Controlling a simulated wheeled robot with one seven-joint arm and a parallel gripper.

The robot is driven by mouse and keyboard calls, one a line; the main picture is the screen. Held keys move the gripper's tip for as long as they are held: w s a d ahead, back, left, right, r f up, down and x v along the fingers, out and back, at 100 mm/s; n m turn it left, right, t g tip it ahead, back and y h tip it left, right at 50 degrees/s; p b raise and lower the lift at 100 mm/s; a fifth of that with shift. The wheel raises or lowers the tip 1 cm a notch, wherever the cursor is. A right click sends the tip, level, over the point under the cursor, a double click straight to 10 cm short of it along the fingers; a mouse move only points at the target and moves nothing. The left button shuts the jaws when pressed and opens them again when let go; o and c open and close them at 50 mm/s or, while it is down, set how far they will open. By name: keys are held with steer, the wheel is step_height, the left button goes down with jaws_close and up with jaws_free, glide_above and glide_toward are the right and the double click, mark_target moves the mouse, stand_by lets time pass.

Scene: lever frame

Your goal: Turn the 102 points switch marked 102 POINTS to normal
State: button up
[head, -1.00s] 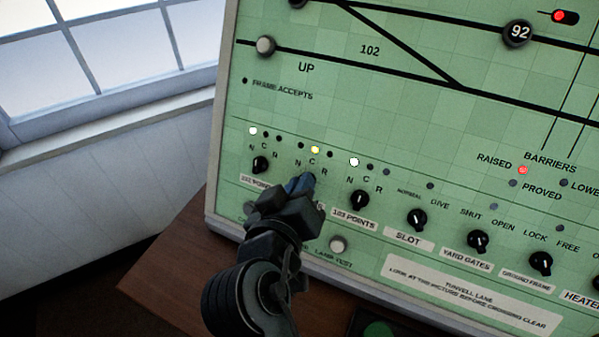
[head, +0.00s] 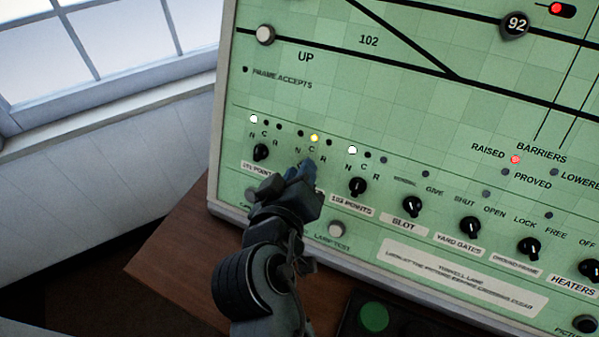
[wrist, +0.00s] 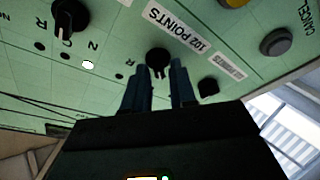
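The 102 points switch is a black rotary knob (wrist: 158,60) above which the wrist view shows its white label "102 POINTS" (wrist: 180,30). In the head view my gripper hides this knob. The yellow lamp over its C mark (head: 314,138) is lit; the N and R lamps beside it are dark. My gripper (head: 308,168) is at the panel in front of this switch. In the wrist view its two dark fingers (wrist: 159,75) are apart, with the knob showing between their tips. Whether they touch it I cannot tell.
The 101 points knob (head: 261,152) is left of my gripper and the 103 points knob (head: 357,187) close on its right; both have white N lamps lit. The slot knob (head: 411,205) and others follow rightward. A lamp test button (head: 336,229) sits below.

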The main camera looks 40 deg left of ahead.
steer(key=shift+o, duration=1)
steer(key=v, duration=0.7)
steer(key=shift+s+d+b, duration=0.2)
steer(key=shift+s+b, duration=0.15)
steer(key=shift+b, duration=0.1)
